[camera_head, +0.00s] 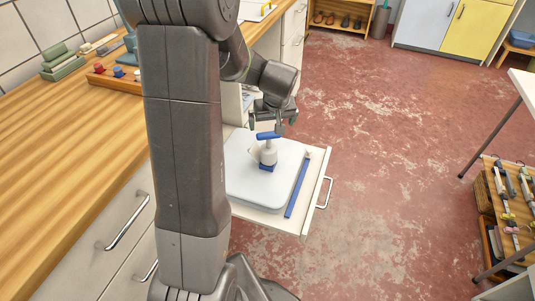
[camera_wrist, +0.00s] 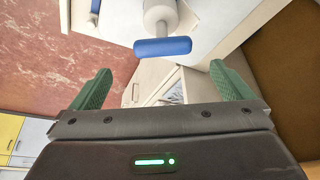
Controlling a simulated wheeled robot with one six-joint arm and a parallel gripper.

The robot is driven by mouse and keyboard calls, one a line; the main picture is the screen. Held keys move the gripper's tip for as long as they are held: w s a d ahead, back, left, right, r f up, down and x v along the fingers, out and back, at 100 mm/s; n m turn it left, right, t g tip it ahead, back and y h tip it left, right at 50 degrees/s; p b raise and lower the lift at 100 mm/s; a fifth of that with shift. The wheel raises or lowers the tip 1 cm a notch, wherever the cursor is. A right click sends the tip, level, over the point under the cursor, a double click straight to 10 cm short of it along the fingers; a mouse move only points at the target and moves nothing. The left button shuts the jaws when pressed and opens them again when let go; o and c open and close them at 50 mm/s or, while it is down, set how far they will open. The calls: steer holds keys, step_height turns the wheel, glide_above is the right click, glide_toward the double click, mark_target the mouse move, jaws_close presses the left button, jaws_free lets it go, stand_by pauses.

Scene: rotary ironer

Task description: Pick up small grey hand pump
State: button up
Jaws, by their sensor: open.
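The small grey hand pump (camera_head: 268,155) stands upright on a pale grey board in an open drawer. It has a light grey body, a blue crossbar handle on top and a blue foot. In the wrist view the pump (camera_wrist: 160,14) is at the top middle, its blue handle nearest me, its foot out of frame. My gripper (camera_wrist: 164,84) is open and empty. Its two green fingers are spread wide, with the handle ahead of the gap between them. In the head view my gripper (camera_head: 266,122) is just above and behind the handle; contact is not clear.
The pale board (camera_head: 240,190) lies in the pulled-out drawer (camera_head: 317,190), with a blue strip (camera_head: 297,188) along its right side. The wooden counter (camera_head: 75,180) runs along the left. A shelf of tools (camera_head: 510,200) stands at right. Red floor between is clear.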

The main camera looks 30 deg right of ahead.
mark_target(269, 134)
steer(key=x, duration=0.3)
steer(key=shift+w+f, duration=0.1)
steer(key=shift+f, duration=0.25)
steer(key=shift+a+b+x, duration=0.2)
steer(key=shift+b+x, duration=0.3)
steer(key=shift+x, duration=2.05)
steer(key=shift+c, duration=0.2)
